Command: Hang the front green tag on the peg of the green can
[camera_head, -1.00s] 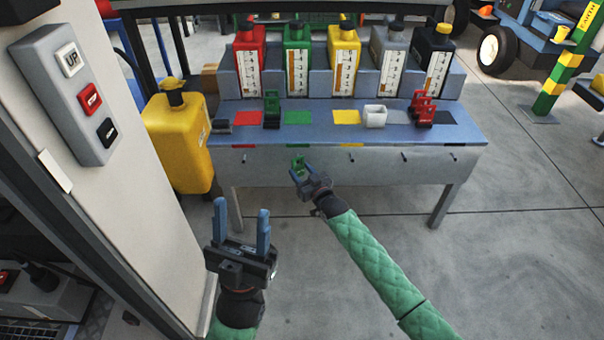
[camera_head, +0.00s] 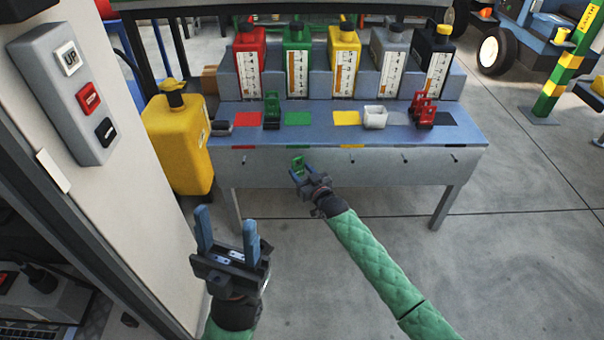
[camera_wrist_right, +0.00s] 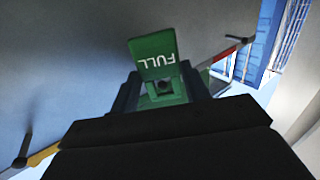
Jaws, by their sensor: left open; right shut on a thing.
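My right gripper (camera_head: 303,174) is shut on a green tag (camera_head: 297,163), in front of the bench's front panel below the green can (camera_head: 297,62). In the right wrist view the green tag (camera_wrist_right: 152,56) shows the word FULL upside down and a dark round spot at its hole, between the dark gripper fingers (camera_wrist_right: 160,96). The green can's peg is hidden by the tag and gripper, so I cannot tell whether it passes through the hole. My left gripper (camera_head: 227,232) is open and empty, low in front of the bench.
Red, yellow, grey and dark cans stand beside the green one. Another green item (camera_head: 271,110) and red ones (camera_head: 422,109) stand on the bench top (camera_head: 320,134). The red can's peg (camera_head: 243,158) and yellow can's peg (camera_head: 351,159) are bare. A yellow container (camera_head: 178,145) stands left.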

